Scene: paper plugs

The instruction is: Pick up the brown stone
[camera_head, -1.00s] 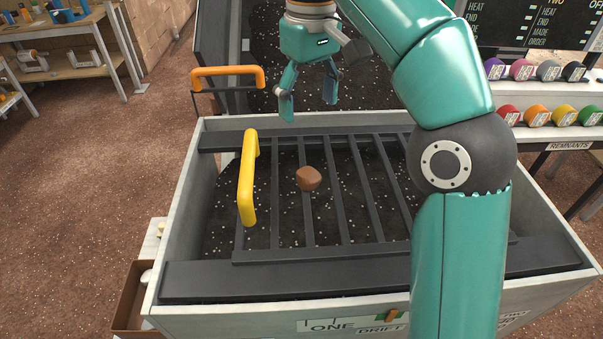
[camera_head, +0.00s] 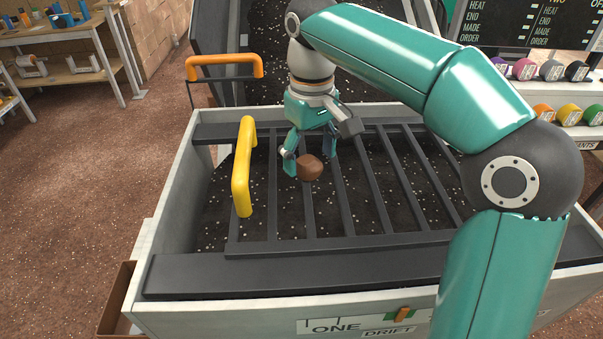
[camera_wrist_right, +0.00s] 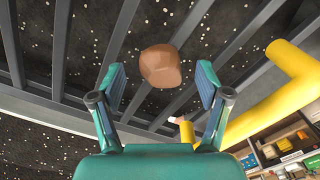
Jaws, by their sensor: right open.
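The brown stone (camera_head: 309,168) lies on the dark bars of the grate (camera_head: 338,205) inside the pale bin. My right gripper (camera_head: 308,170) has come down over the grate, with a finger on either side of the stone in the head view. In the right wrist view the stone (camera_wrist_right: 161,66) shows just beyond and between the fingertips (camera_wrist_right: 161,82) of my open right gripper, with clear gaps on both sides. I cannot tell how far the fingertips are from the stone in depth. My left gripper is not in view.
A yellow handle (camera_head: 243,167) stands on the grate just left of my right gripper; it also shows in the right wrist view (camera_wrist_right: 255,112). An orange handle (camera_head: 224,67) is behind the bin. The bin's pale walls (camera_head: 168,205) surround the grate. Colored rolls (camera_head: 568,115) sit on a shelf at right.

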